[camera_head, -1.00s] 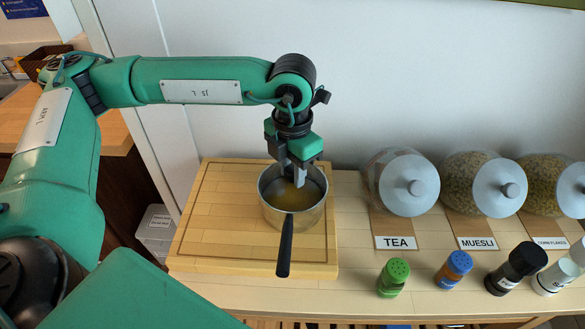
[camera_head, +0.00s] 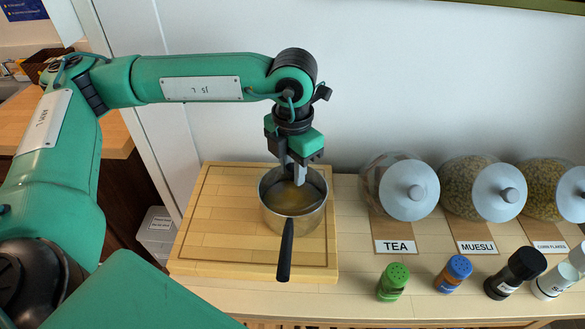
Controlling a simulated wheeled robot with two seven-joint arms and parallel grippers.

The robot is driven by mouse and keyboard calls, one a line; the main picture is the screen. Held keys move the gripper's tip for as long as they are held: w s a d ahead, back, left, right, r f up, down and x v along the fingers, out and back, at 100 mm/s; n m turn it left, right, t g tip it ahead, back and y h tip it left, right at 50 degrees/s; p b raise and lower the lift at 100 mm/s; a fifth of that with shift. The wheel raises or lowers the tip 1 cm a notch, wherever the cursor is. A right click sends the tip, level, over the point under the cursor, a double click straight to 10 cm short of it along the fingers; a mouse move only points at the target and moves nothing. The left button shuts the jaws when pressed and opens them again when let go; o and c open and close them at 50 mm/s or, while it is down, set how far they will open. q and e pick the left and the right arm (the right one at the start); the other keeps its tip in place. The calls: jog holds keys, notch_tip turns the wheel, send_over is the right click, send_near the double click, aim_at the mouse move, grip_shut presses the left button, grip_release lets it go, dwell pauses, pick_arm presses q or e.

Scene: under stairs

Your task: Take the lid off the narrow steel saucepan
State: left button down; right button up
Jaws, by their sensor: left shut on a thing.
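The narrow steel saucepan (camera_head: 274,216) stands on a wooden board, with its black handle (camera_head: 286,250) pointing toward me. Its top looks see-through, with a yellowish tint inside; a clear lid (camera_head: 297,204) is hard to make out against the pan. My left gripper (camera_head: 299,180) points straight down over the back half of the pan. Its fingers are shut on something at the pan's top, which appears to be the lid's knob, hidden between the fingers. I cannot tell any gap between lid and rim. My right gripper is not in view.
The wooden board (camera_head: 205,225) has free room left of the pan. To the right are jars labelled tea (camera_head: 405,188), muesli (camera_head: 485,190) and corn flakes (camera_head: 550,188). In front of them stand green (camera_head: 393,281) and blue-topped (camera_head: 453,273) shakers and darker and white ones. A wall rises close behind.

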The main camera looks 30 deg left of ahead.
aim_at(292, 167)
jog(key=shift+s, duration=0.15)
